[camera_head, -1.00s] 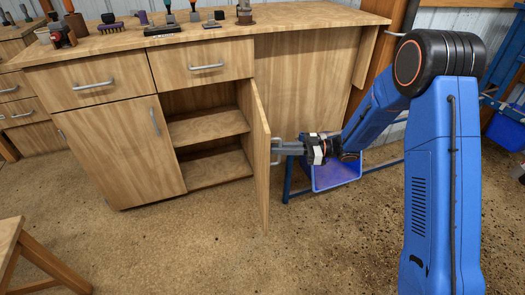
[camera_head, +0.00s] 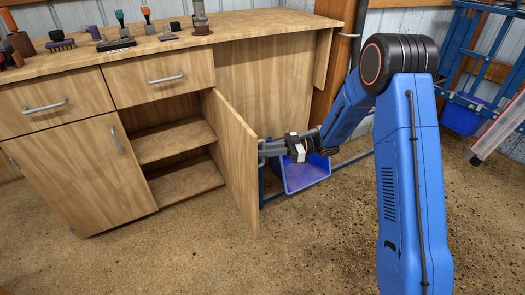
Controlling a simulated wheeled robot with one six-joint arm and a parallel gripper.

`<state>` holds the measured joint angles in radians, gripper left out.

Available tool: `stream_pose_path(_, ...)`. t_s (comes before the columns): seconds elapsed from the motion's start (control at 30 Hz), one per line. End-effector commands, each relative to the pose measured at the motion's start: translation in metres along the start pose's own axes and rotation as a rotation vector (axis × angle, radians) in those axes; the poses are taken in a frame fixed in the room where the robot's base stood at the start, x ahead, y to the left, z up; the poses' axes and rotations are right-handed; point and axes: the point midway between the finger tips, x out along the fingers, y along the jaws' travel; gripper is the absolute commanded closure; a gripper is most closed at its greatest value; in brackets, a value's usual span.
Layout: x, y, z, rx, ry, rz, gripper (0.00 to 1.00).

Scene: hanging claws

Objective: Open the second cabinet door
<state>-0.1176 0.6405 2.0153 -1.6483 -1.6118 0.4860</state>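The wooden cabinet (camera_head: 190,110) has a shut left door (camera_head: 85,175) with a metal handle (camera_head: 117,141). The second door (camera_head: 232,165), on the right, stands wide open, swung out toward me, and two shelves (camera_head: 175,142) show inside. My gripper (camera_head: 268,149) is at the outer face of the open door, at its handle. The door's edge and the small size hide the handle and the fingertips, so I cannot tell whether the fingers are closed on the handle.
Drawers (camera_head: 160,77) above the doors are shut. Tools and brushes (camera_head: 115,38) stand on the worktop. A blue bin (camera_head: 303,173) sits behind my gripper. A blue rack (camera_head: 480,60) stands at the right. The floor (camera_head: 200,260) in front is clear.

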Motion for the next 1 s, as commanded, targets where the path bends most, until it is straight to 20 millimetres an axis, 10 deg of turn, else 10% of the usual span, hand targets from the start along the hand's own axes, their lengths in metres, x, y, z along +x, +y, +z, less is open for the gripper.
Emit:
stream_pose_path(0.47,-0.012,0.001,0.0,-0.001,-0.001,0.004,0.8)
stream_pose_path(1.0,-0.116,0.001,0.001,0.0,0.0,0.005,0.8)
